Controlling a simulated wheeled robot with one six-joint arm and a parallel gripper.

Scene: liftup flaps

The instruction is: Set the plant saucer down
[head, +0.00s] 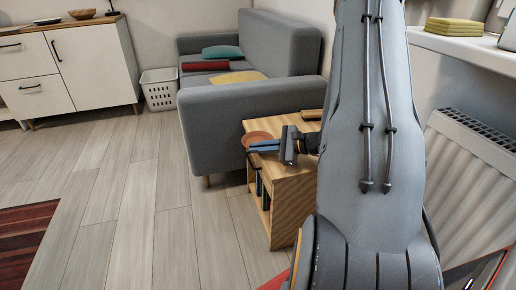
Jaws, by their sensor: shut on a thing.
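The plant saucer (256,136) is a small terracotta-brown disc over the left part of the wooden side table's top (287,168). My gripper (251,147) reaches in from the right, its blue fingers shut on the saucer's near edge. The saucer looks roughly level. I cannot tell whether it touches the table top or hangs slightly above it. The fingers hide part of its near side. My arm covers the right part of the table.
A grey sofa (236,112) with cushions stands right behind the table. Books (262,190) fill the table's open shelf. A radiator (470,170) is at the right, under a white sill (463,45). A white basket (159,91) stands beyond.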

